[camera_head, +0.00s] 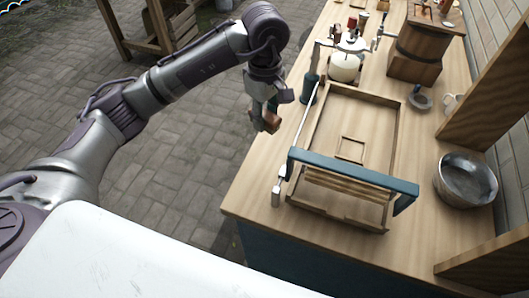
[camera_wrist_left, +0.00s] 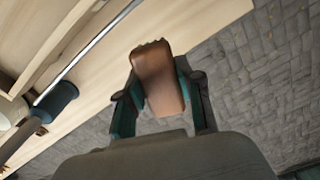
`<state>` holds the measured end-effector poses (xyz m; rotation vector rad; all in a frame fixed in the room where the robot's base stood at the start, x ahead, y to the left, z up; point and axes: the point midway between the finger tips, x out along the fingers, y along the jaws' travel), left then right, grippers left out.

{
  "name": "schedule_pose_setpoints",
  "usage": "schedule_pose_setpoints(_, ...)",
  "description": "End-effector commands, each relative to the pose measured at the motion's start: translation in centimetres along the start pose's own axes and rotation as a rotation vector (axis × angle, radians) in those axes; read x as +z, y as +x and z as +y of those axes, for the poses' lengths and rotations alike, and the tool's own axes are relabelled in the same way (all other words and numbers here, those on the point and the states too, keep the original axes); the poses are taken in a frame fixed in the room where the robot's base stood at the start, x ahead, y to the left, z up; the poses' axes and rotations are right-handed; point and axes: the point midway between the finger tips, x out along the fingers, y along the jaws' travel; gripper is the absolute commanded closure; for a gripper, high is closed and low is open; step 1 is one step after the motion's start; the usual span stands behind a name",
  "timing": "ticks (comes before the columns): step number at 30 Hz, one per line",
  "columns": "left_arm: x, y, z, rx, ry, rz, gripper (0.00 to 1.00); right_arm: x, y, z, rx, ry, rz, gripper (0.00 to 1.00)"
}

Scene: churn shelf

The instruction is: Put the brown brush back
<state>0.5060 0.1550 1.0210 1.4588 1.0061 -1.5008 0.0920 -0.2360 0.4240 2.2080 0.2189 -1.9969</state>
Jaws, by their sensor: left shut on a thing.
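My left gripper (camera_head: 262,112) is shut on the brown brush (camera_head: 270,122), beyond the left edge of the wooden table and above the stone paving. In the left wrist view the brown brush (camera_wrist_left: 158,78) shows as a smooth brown block with a ragged far end, between the two green fingers of the left gripper (camera_wrist_left: 160,100). My right gripper is not in view.
A metal bowl (camera_head: 466,180) stands at right.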

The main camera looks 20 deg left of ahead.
Motion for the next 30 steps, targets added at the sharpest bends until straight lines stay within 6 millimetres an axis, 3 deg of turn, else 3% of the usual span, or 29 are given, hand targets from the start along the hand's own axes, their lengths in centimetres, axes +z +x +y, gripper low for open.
schedule_pose_setpoints(3, 0.2, 2.1, 1.1, 0.0, -0.206, -0.008, 1.0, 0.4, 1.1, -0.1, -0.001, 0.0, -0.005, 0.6)
schedule_pose_setpoints(8, 0.2, 3.5, 1.6, 0.002, -0.336, -0.01, 1.0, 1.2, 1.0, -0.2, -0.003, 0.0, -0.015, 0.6)
schedule_pose_setpoints(15, 0.1, 7.7, 1.6, 0.002, -0.346, -0.009, 1.0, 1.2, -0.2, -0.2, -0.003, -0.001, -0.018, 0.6)
schedule_pose_setpoints(30, 0.0, 12.7, 1.7, 0.006, -0.342, -0.008, 1.0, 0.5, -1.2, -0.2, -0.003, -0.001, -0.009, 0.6)
